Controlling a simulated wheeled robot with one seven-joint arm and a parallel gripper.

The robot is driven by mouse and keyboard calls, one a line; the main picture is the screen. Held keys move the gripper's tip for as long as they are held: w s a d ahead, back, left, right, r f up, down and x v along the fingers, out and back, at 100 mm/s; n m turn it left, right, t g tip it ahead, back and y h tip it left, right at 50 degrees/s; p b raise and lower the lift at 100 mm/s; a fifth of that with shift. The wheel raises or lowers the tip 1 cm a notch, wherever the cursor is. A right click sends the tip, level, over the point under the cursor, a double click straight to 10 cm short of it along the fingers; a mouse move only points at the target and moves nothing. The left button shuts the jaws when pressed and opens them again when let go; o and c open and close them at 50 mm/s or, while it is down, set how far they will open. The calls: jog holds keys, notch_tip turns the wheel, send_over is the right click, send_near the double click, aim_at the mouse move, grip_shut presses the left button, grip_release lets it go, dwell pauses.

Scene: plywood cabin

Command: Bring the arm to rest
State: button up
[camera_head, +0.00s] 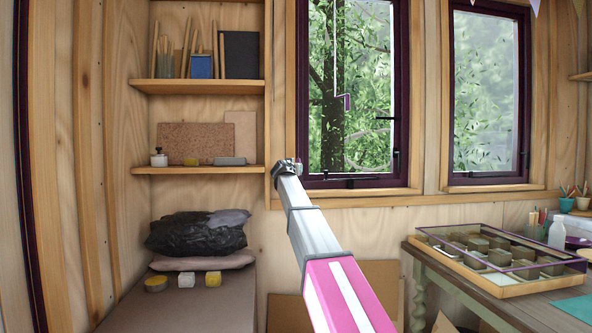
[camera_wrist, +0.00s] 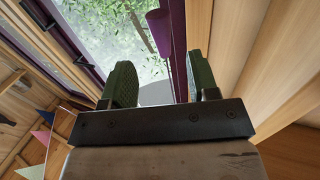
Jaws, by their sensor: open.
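My arm (camera_head: 308,240) reaches up and forward from the bottom of the head view, pink and white near, grey beyond. My gripper (camera_head: 287,167) is at its far end, in front of the wall by the lower left corner of the left window. In the wrist view my gripper (camera_wrist: 163,84) has two dark green fingers spread apart. Nothing is held between them; window glass and the purple window frame show behind. The fingers are too small to make out in the head view.
The left window (camera_head: 360,80) has a purple frame and handles. Shelves (camera_head: 200,87) stand left of my gripper, with a pot (camera_head: 159,158) on the lower one.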

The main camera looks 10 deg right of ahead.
jog(key=shift+s, duration=0.2)
jog(key=s+d+f+n+g+y, duration=0.1)
jog(key=s+d+f+g, duration=0.15)
jog(key=s+f, duration=0.75)
jog(key=s+d+f+g+y, duration=0.1)
jog(key=f+g, duration=0.2)
jog(key=f, duration=1.4)
jog(key=s+d+f+n+g, duration=0.1)
jog(key=s+d+f+g, duration=0.15)
jog(key=s+f, duration=0.75)
jog(key=s+a+f+n+g+y, duration=0.1)
jog(key=s+f+g, duration=0.3)
jog(key=s+f, duration=1)
jog(key=s+a+f+n+g+y, duration=0.1)
jog(key=s+f+g+y, duration=0.3)
jog(key=s+f, duration=0.9)
notch_tip(320, 180, down, 2)
jog(key=shift+s+a+n+g, duration=0.3)
jog(key=shift+s, duration=0.05)
